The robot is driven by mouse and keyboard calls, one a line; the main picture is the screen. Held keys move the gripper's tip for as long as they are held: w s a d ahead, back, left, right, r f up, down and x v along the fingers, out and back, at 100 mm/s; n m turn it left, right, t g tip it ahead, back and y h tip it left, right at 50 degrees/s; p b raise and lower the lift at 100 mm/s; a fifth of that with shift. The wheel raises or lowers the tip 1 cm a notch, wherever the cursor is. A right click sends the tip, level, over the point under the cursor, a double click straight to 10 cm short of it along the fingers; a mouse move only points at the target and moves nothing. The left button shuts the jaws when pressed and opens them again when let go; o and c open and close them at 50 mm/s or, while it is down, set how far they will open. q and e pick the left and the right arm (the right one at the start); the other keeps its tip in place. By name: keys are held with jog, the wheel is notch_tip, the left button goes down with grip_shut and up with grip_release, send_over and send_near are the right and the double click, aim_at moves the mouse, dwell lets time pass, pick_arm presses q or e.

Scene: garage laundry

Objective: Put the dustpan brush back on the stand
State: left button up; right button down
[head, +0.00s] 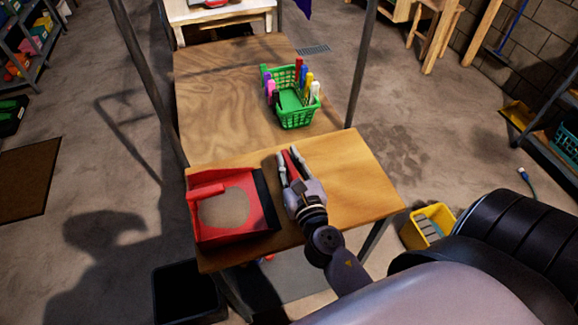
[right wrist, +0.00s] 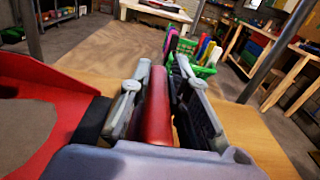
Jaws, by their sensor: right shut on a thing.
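My right gripper (head: 292,158) is over the near wooden tabletop, its fingers pointing away from me. It is shut on a red bar, which looks like the handle of the dustpan brush (head: 290,166). In the right wrist view the red handle (right wrist: 157,108) lies lengthwise between the two grey fingers. The brush's bristles are hidden or cannot be made out. A red dustpan (head: 207,237) with a grey-brown patch in it lies just left of the gripper, apart from it. I cannot make out a separate stand. My left gripper is not in view.
A green basket (head: 297,119) with several coloured markers stands farther back on the table (head: 220,75). Thin metal posts (head: 150,80) rise beside the table. A yellow bin (head: 428,226) is on the floor to the right. The near tabletop (head: 350,185) is clear right of the gripper.

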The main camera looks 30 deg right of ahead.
jog(key=shift+f, duration=0.15)
jog(key=shift+f, duration=0.15)
jog(key=c, duration=1.5)
grip_release()
